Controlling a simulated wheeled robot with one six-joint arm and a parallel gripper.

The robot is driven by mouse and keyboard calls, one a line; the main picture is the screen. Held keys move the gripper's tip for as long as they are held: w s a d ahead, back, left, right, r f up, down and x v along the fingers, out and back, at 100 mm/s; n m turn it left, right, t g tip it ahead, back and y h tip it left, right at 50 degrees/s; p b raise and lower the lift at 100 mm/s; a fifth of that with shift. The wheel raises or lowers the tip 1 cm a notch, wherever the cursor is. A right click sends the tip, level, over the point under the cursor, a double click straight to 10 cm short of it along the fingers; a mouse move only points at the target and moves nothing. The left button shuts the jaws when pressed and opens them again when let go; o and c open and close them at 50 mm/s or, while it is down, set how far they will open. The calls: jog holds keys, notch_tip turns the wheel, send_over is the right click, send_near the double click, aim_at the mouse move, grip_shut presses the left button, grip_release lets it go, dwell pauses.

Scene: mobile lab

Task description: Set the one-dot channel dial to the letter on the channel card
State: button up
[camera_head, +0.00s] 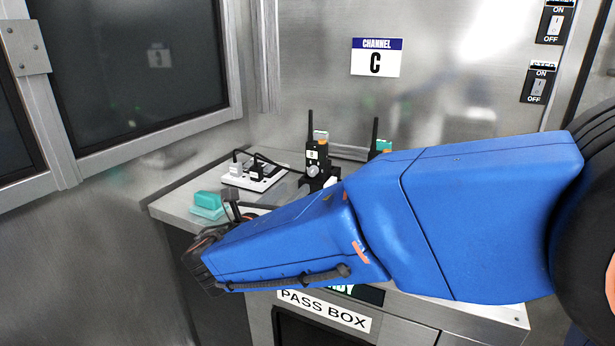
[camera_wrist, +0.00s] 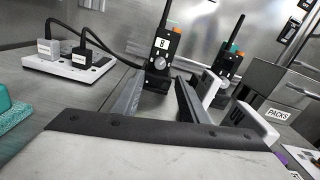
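A black radio (camera_head: 315,152) stands upright on the counter, and in the wrist view this radio (camera_wrist: 160,60) shows a white "B" label and small coloured parts on top. A second radio (camera_head: 380,143) is partly hidden by my arm in the head view; in the wrist view it (camera_wrist: 228,64) stands to the right. I cannot make out dot marks or tell which dial has one dot. My gripper (camera_wrist: 160,82) is open and empty, its fingers pointing toward the first radio, apart from it.
A white power strip (camera_wrist: 68,67) with plugs and black cables lies left of the radios. A teal block (camera_head: 207,201) sits at the counter's left. A box labelled "PACKS" (camera_wrist: 283,88) is at the right. White-faced parts (camera_wrist: 250,122) stand near the right finger. ON/OFF switches (camera_head: 538,84) are on the wall.

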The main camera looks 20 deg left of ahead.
aim_at(311, 172)
jog(key=w, duration=0.9)
jog(key=shift+w+d, duration=0.3)
jog(key=shift+d, duration=0.1)
grip_shut()
